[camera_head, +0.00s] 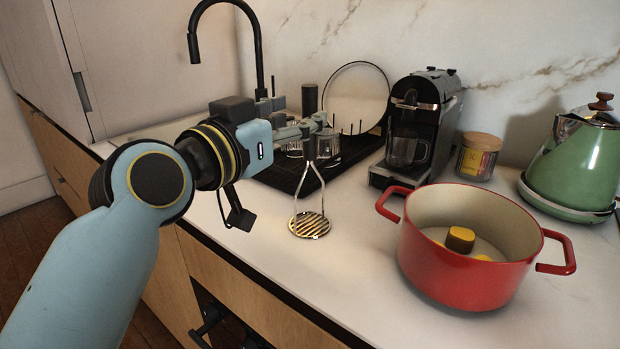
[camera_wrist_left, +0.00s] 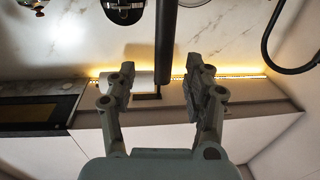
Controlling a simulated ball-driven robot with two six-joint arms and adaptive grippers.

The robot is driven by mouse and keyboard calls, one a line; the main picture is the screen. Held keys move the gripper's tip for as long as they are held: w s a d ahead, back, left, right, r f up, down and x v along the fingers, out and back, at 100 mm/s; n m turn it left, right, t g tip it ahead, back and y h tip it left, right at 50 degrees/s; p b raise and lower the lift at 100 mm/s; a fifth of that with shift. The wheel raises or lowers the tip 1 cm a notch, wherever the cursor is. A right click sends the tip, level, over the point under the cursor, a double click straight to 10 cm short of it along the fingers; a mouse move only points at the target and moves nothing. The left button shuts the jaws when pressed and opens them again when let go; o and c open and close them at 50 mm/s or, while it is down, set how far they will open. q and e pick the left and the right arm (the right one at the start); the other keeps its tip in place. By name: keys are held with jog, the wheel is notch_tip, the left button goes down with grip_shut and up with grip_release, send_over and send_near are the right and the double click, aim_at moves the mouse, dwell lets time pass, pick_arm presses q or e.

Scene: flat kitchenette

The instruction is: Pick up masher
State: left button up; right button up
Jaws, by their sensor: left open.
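The masher (camera_head: 310,226) stands upright on the counter, its round slotted plate down, with two wire legs rising to a dark handle. My right gripper is not in view.
A dish rack (camera_head: 284,181) with glasses and a plate is behind the masher. A coffee machine (camera_head: 436,115), a jar (camera_head: 478,158), a red pot (camera_head: 455,273) and a green kettle (camera_head: 575,165) stand to the right. A black tap (camera_head: 258,45) rises behind.

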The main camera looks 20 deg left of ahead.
aim_at(305, 115)
pick_arm(q)
jog(key=x, duration=0.5)
jog(key=shift+w+a+f+p, duration=0.15)
jog(key=shift+a+f+p, duration=0.15)
jog(key=shift+p, duration=0.1)
grip_shut()
